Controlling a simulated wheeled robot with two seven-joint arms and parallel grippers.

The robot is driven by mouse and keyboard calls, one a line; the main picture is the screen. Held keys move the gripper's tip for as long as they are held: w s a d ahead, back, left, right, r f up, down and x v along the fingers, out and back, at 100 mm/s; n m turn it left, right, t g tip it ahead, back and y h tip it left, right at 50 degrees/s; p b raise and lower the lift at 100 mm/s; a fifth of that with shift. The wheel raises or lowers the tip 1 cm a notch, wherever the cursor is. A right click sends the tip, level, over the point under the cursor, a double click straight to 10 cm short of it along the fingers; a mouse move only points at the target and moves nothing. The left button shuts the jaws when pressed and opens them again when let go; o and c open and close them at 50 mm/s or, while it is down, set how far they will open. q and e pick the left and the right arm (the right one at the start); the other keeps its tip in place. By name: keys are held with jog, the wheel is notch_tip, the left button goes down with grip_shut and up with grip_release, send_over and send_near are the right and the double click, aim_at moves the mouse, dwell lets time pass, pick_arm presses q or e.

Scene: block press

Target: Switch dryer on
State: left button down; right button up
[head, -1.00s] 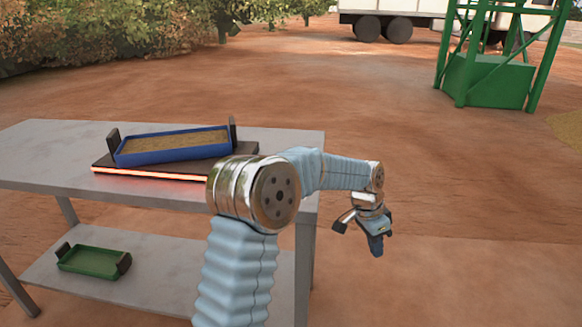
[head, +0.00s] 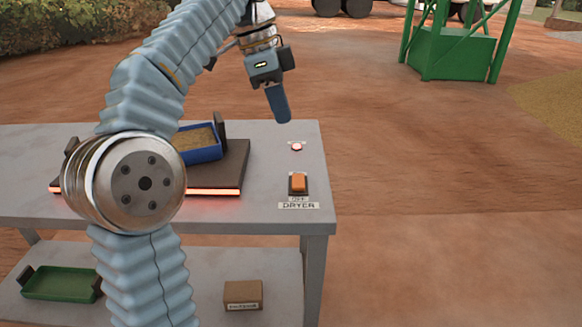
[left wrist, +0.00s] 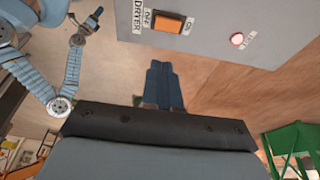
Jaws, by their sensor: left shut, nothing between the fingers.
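The dryer switch (head: 298,183) is an orange rocker on the table's right end, with OFF and DRYER labels on its near side. It also shows in the left wrist view (left wrist: 166,27), between OFF and ON. I cannot tell which side is pressed. My left gripper (head: 283,112) is shut and empty, fingers down, above and beyond the lamp, apart from the switch. A jointed arm, seemingly my right, shows small in the left wrist view; its gripper is unclear.
A blue tray (head: 203,155) of sand-coloured material rests on a dark plate (head: 228,165) with a glowing red front edge. My left arm partly hides both. A green tray (head: 60,285) and a cardboard box (head: 243,294) sit on the lower shelf.

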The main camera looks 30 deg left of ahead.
pick_arm(q)
jog(key=shift+f, duration=0.1)
jog(key=b, duration=0.3)
send_near(301, 184)
jog(key=x, duration=0.5)
jog(key=shift+w+d+f, duration=0.1)
jog(key=shift+d+f, duration=0.05)
jog(key=shift+d, duration=0.05)
jog(key=shift+f+b, duration=0.3)
jog(key=shift+f, duration=0.3)
